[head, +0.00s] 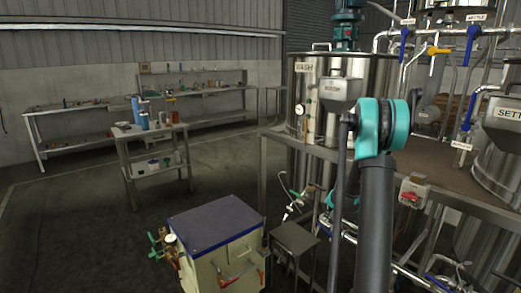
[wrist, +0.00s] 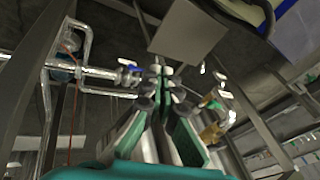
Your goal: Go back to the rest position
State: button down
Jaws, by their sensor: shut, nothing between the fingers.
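My gripper (wrist: 163,88) shows in the wrist view, with its green-and-grey fingers closed together at the tips and nothing seen between them. Past the fingertips are a small grey stand top (wrist: 188,32) and steel pipework with a blue-handled valve (wrist: 130,76). In the head view my arm, dark with a teal joint, rises at right of centre in front of the WASH tank (head: 318,85). The fingers cannot be made out there; the arm hides part of the tank frame.
A cream cabinet with a blue lid (head: 212,222) stands in front, beside a small grey stand (head: 294,238). A steel cart (head: 155,170) holds blue bottles. A long workbench (head: 90,110) runs along the wall. The floor at left (head: 70,230) is clear. Pipes and valves crowd the right.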

jog(key=s+a+r+n, duration=0.1)
jog(key=s+a+r, duration=0.2)
jog(key=s, duration=0.3)
jog(key=s+a+r+n, duration=0.1)
jog(key=s+a+r, duration=0.2)
jog(key=s+r, duration=0.15)
jog(key=s+a+n, duration=0.2)
jog(key=s+a, duration=0.1)
jog(key=s, duration=1.1)
jog(key=s+a+n+h, duration=0.1)
jog(key=s+a+n, duration=0.2)
jog(key=s, duration=1.1)
jog(key=shift+f+g, duration=0.3)
jog(key=shift+f, duration=0.15)
jog(key=shift+d, duration=0.1)
